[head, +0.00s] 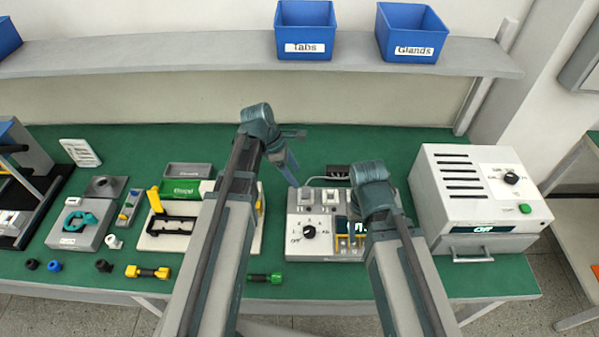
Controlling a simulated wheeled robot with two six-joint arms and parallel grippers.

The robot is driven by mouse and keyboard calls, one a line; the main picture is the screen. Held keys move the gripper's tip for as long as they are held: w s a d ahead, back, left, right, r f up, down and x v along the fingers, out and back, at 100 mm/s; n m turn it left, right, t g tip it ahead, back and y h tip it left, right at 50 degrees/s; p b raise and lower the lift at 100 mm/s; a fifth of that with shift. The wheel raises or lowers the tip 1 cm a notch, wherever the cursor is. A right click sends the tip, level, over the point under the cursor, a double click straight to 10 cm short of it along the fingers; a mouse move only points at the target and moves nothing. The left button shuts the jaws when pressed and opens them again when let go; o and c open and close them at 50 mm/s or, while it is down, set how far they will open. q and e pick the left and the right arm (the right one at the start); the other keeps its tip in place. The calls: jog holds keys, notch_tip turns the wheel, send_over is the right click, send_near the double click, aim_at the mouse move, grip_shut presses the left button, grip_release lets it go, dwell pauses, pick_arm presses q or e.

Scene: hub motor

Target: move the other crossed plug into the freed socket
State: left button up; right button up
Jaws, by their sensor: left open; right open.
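The grey test unit (318,252) stands on the green bench in the middle, with a dial and a dark display. Two pale block-like parts (306,197) sit on its upper face, and a thin cable runs behind them. Yellow parts (341,243) stand at its front right, partly behind my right arm. I cannot tell at this size which parts are plugs or which socket is free. My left gripper (294,182) is open and points down at the unit's back left corner. My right gripper (356,212) is open over the unit's right side, its fingertips mostly hidden by its wrist.
A white box with vents (446,185) stands close on the right. A green box (180,188) and yellow-handled fixture (155,200) stand left of my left arm. Loose connectors (148,272) lie along the front edge. Blue bins (305,28) are on the shelf.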

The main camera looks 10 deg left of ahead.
pick_arm(q)
jog(key=shift+p+v, duration=1.95)
jog(key=shift+v, duration=0.8)
jog(key=s+d+f+m+y, duration=0.1)
jog(key=s+d+m+y, duration=0.2)
jog(key=m, duration=0.9)
jog(key=s+d+f+m+g+y+b, duration=0.1)
jog(key=s+d+m+y, duration=0.1)
jog(key=s+d+m, duration=0.6)
jog(key=s+m, duration=0.3)
jog(key=m, duration=0.1)
jog(key=shift+s+d+f+y, duration=0.3)
jog(key=shift+d+y, duration=0.05)
jog(key=shift+y, duration=0.05)
